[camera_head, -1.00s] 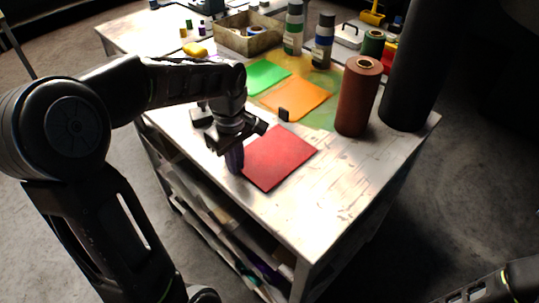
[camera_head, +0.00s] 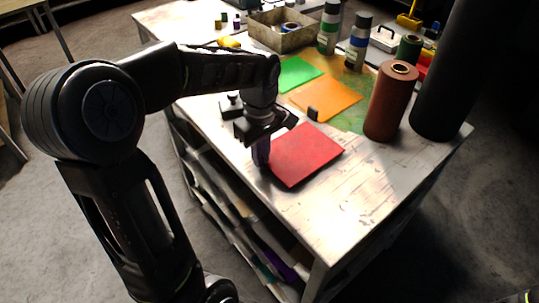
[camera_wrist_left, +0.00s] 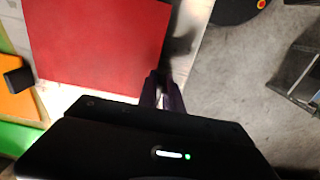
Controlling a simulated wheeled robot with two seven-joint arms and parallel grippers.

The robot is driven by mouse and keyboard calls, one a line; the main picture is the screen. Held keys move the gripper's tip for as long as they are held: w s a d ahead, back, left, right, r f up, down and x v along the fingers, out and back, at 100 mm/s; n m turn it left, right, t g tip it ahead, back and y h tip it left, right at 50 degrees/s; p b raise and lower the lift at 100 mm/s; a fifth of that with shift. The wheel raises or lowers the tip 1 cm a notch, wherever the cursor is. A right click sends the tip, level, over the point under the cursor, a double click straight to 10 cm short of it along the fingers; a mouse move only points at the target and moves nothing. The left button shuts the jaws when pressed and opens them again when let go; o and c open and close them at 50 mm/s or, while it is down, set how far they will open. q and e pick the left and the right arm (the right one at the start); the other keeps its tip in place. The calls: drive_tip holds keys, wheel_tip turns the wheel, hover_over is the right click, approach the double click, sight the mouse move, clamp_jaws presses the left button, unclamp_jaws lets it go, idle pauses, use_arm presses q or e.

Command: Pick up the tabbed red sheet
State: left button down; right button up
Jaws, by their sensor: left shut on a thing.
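The red sheet (camera_head: 308,153) is near the front left edge of the table. It looks flat, and I cannot tell whether it is lifted off the table. My left gripper (camera_head: 262,155) points down at the sheet's left edge and is shut on it. In the left wrist view the red sheet (camera_wrist_left: 95,45) fills the upper left, and the purple-grey fingers (camera_wrist_left: 160,90) meet at its edge. The tab is hidden between the fingers. My right gripper is not in view.
An orange sheet (camera_head: 327,97) and a green sheet (camera_head: 298,74) lie behind, with a small black block (camera_head: 313,114) near the orange one. A brown roll (camera_head: 390,103) and a black column (camera_head: 447,80) stand to the right. The table's front right (camera_head: 350,200) is clear.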

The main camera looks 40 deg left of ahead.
use_arm(q)
wheel_tip(320, 180, up, 9)
drive_tip(key=shift+r, duration=0.15)
idle(0.8)
